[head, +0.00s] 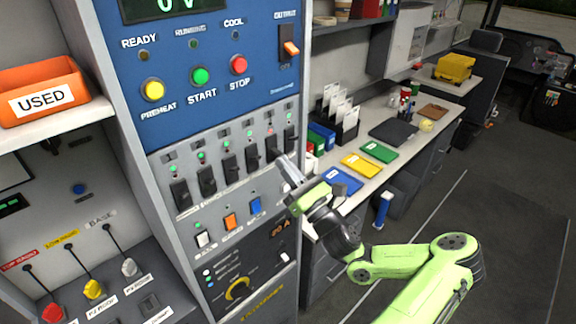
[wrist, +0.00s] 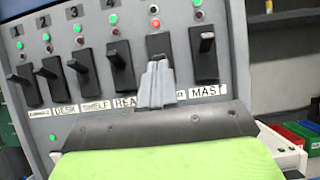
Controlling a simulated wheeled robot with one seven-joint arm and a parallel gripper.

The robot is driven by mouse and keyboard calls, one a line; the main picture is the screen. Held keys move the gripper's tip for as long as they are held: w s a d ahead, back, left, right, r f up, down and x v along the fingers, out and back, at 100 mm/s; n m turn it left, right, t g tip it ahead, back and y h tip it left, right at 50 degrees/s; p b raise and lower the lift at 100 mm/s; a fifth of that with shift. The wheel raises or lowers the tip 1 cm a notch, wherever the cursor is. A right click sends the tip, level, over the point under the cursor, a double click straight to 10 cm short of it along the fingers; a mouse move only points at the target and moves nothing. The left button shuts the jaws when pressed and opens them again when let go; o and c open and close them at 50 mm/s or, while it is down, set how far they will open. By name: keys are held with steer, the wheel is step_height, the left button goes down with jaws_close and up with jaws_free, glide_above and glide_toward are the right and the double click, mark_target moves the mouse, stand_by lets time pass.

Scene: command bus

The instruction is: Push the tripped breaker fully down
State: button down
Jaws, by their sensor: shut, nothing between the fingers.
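The tripped breaker is the black switch (wrist: 159,43) under a lit red lamp (wrist: 155,23) in the wrist view, second from the right in its row. In the head view this breaker (head: 271,147) is at the right part of the row, also under a red lamp. My gripper (wrist: 157,72) is shut and empty, with its grey fingertips in front of the breaker's lower part. They hide its lower half and most of its label. In the head view my gripper (head: 283,163) reaches the panel at this breaker. I cannot tell whether the tips touch it.
The MAST breaker (wrist: 204,52) stands close on the right and another breaker (wrist: 119,65) close on the left; both have green lamps. Coloured rocker switches (head: 230,221) sit below the row. A desk (head: 405,150) with folders is to the right, with open floor in front.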

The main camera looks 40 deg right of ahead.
steer(key=shift+r+p, duration=0.45)
steer(key=shift+p, duration=0.65)
steer(key=shift+r, duration=0.1)
steer(key=shift+s+r+p, duration=0.15)
steer(key=shift+r+p, duration=0.35)
steer(key=shift+p, duration=0.75)
steer(key=shift+r, duration=0.15)
